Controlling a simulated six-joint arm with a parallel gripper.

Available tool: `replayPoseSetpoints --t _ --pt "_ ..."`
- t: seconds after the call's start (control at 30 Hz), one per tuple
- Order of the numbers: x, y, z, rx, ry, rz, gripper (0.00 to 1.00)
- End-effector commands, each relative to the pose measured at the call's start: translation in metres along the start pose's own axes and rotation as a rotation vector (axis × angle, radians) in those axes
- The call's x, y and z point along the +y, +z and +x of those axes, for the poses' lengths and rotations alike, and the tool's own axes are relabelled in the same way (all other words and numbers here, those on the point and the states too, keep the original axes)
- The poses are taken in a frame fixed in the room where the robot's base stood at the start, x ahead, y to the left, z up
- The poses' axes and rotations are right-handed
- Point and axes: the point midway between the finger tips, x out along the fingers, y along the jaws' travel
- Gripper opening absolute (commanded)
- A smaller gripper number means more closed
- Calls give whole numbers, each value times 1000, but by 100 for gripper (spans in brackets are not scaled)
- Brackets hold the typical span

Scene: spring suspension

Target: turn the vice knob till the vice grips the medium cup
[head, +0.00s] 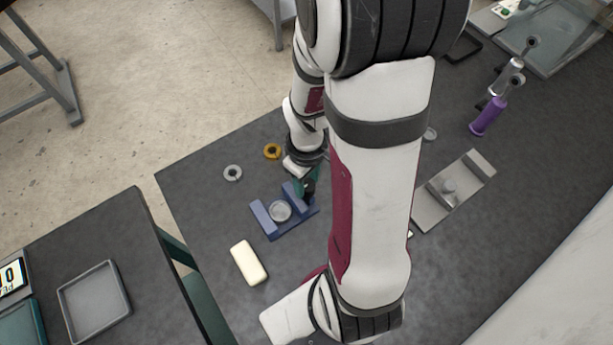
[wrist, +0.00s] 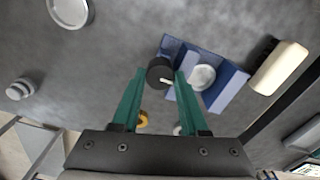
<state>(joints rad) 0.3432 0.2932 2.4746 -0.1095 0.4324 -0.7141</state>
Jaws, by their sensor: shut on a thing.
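The blue vice (head: 262,218) stands on the dark table, and it also shows in the wrist view (wrist: 236,84). The round silver-grey cup (head: 280,211) sits between its two jaws; in the wrist view the cup (wrist: 202,77) shows from above. I cannot tell whether both jaws touch it. The dark round vice knob (wrist: 160,71) is at the vice's side, with a small pale mark on it. My gripper (wrist: 161,78) has its green fingers on either side of the knob and is shut on it. In the head view my gripper (head: 307,188) partly hides that end of the vice.
A cream block (head: 249,262) lies near the vice. A grey ring (head: 232,173) and a gold ring (head: 272,151) lie behind it. A grey metal fixture (head: 430,208) and a purple-handled item (head: 488,116) stand to the right. A tray (head: 95,300) is on the left table.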

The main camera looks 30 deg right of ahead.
Motion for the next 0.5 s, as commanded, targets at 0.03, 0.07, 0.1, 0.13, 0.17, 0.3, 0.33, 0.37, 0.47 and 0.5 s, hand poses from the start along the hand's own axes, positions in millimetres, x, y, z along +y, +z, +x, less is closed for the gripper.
replayPoseSetpoints --t 0.03,0.07,0.1,0.13,0.17,0.3,0.33,0.37,0.47,0.5 --pt "0 0 0 0 0 0 10" --pt "0 0 0 0 0 0 5" --pt "0 0 0 0 0 0 0" --pt "0 0 0 0 0 0 0" --pt "0 0 0 0 0 0 0" --pt "0 0 0 0 0 6 0" --pt "0 0 0 0 0 10 0" --pt "0 0 0 0 0 16 0" --pt "0 0 0 0 0 48 0" --pt "0 0 0 0 0 67 0"
